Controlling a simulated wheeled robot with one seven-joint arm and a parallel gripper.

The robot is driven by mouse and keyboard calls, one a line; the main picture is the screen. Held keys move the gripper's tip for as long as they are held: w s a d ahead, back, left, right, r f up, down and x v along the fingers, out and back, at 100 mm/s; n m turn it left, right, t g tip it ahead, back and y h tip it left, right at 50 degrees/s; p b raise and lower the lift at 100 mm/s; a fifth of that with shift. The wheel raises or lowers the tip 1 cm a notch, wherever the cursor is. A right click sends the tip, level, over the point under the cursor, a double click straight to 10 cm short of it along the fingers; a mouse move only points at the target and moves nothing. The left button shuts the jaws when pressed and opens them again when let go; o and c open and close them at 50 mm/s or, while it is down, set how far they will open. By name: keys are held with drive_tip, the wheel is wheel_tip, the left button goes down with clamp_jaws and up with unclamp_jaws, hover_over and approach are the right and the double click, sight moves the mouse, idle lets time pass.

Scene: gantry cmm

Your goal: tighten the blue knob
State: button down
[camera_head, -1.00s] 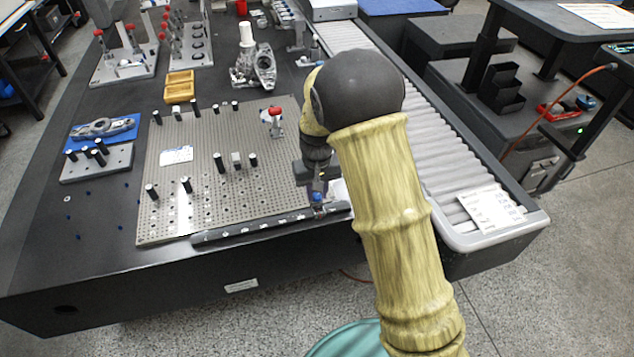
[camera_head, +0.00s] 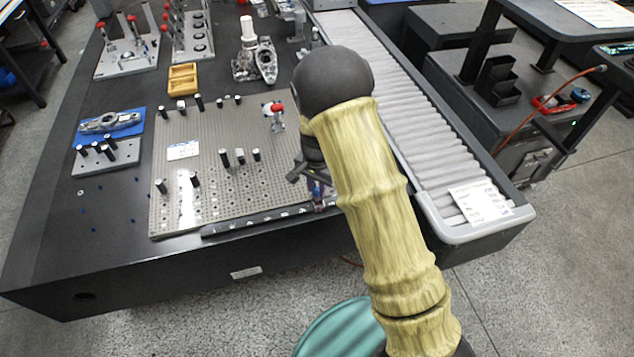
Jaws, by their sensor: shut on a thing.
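My gripper (camera_head: 318,188) points down at the right front corner of the grey perforated plate (camera_head: 225,195), beside the black strip along its front edge. Its fingers are shut on the small blue knob (camera_head: 318,191), of which only a little blue shows between and below them. My own dark wrist and pale yellow arm cover much of the area just right of it. The knob's base and how far it is screwed in cannot be made out.
Several black posts and a red-topped clamp (camera_head: 274,110) stand on the plate. A roller conveyor (camera_head: 410,140) runs along the right, with a paper sheet (camera_head: 481,203) at its near end. A yellow tray (camera_head: 182,79) and a blue fixture (camera_head: 110,123) lie farther left.

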sight(318, 190)
drive_tip(key=shift+w+r, duration=0.1)
drive_tip(key=shift+w, duration=0.1)
idle(0.3)
drive_tip(key=c, duration=1.2)
unclamp_jaws()
drive_tip(key=shift+s, duration=0.1)
wheel_tip(318, 190, up, 17)
drive_tip(key=shift+r+p, duration=0.15)
drive_tip(key=shift+p, duration=0.2)
drive_tip(key=shift+d, duration=0.1)
